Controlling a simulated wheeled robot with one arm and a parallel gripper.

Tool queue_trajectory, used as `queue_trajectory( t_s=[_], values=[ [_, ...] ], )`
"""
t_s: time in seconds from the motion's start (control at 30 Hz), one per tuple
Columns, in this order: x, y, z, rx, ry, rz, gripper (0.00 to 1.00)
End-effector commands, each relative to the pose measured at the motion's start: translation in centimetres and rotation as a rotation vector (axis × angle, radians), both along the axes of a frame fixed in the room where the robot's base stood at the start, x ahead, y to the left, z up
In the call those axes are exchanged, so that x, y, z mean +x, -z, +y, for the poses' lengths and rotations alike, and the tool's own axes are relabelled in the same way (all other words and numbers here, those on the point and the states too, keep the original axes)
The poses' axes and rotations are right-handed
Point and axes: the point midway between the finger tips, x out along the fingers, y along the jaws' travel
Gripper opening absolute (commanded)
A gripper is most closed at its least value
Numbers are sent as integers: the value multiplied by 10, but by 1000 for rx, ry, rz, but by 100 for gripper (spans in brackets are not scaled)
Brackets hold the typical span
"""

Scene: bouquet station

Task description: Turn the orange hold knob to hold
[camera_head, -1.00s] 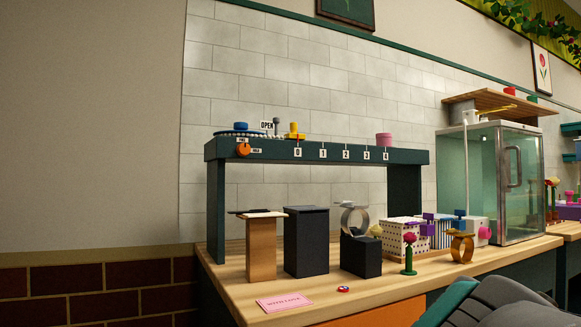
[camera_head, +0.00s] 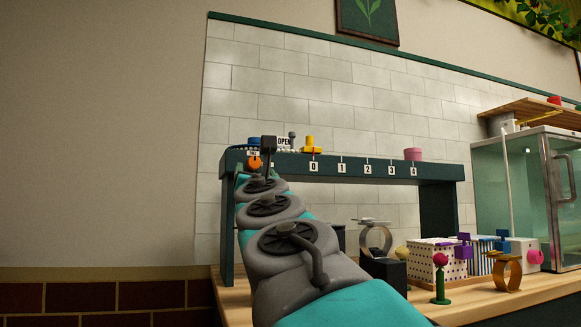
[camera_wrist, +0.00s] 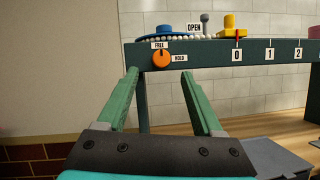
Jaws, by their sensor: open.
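The orange hold knob (camera_wrist: 161,59) sits on the front face of the dark green beam, at its left end. A FREE label (camera_wrist: 160,45) is above it and a HOLD label (camera_wrist: 180,58) is to its right. A mark on the knob points up, toward FREE. The knob also shows in the head view (camera_head: 255,163), just beyond my arm. My gripper (camera_wrist: 158,74) is open and empty, its two green fingers on either side of the space below and in front of the knob. I see no contact with the knob.
On the beam (camera_wrist: 212,54) stand a blue disc (camera_wrist: 165,30), an OPEN sign (camera_wrist: 194,28), a yellow block (camera_wrist: 230,28) and a pink cylinder (camera_head: 413,154). Below are a black block (camera_head: 388,272), a metal ring (camera_head: 375,240) and boxes on the wooden bench. The wall at left is bare.

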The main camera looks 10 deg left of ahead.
Motion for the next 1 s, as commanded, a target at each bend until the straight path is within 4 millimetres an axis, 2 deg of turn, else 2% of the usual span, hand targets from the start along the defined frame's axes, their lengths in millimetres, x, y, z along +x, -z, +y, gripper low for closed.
queue_trajectory(
  t_s=[0.4,0.7,1.0],
  values=[
    [45,-20,20,5,-1,7,68],
    [57,-26,24,4,2,3,68],
    [58,-25,24,4,2,4,66]
  ],
)
